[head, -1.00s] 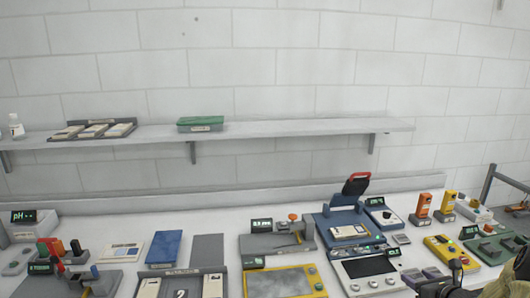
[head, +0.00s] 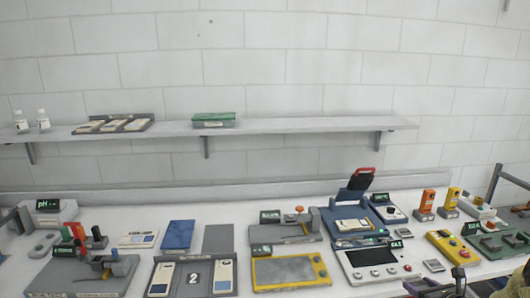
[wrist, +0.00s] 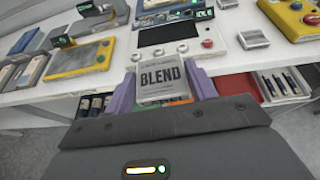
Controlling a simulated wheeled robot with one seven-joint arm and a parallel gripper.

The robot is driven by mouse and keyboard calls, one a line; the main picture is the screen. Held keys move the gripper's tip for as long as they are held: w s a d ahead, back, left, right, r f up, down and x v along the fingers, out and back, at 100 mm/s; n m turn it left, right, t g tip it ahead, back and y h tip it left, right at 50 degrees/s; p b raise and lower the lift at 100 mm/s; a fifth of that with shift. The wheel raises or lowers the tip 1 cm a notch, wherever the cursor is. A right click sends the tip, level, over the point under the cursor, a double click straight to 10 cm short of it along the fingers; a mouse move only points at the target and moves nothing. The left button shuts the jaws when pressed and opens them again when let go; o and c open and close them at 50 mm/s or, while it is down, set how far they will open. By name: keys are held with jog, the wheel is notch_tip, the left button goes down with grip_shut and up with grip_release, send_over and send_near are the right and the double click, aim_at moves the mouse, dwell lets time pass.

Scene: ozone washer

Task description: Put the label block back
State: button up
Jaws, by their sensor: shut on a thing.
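My gripper (wrist: 163,92) shows in the wrist view with its two purple fingers closed on a pale label block (wrist: 162,77) that reads "BLEND". The block's lettered face is toward the wrist camera. In that view the block appears in front of the bench's front edge, below a white device with a dark screen. In the head view my gripper (head: 438,284) is at the lower right edge, partly cut off, and the block cannot be made out there. A dark tray (head: 193,290) at the bottom of the head view holds pale blocks at both sides and a "2" in the middle.
The bench is crowded with devices, including a yellow-framed panel (head: 291,270), a screen device (head: 372,258) and a yellow button box (head: 445,246). A wall shelf (head: 280,129) holds a green-lidded box (head: 214,119) and a rack of pale blocks (head: 115,124). Bins (wrist: 285,84) sit below the bench.

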jog(key=s+a+f+n+g+y, duration=0.1)
jog(key=a+f, duration=0.4)
jog(key=a, duration=0.5)
jog(key=s+a+f+n+g+y, duration=0.2)
jog(key=a+f+n+y, duration=0.3)
jog(key=a, duration=0.6)
jog(key=s+a+f+n+g+y, duration=0.2)
jog(key=a+f, duration=0.4)
jog(key=a, duration=0.4)
jog(key=shift+s+a+f+n+y, duration=0.35)
jog(key=shift+s+n+y, duration=0.15)
jog(key=shift+n+y, duration=0.2)
jog(key=shift+r, duration=0.15)
jog(key=m+t+h, duration=0.3)
jog(key=m+h, duration=0.1)
jog(key=m, duration=0.1)
jog(key=shift+w+t+h, duration=0.1)
jog(key=shift+t+h, duration=0.2)
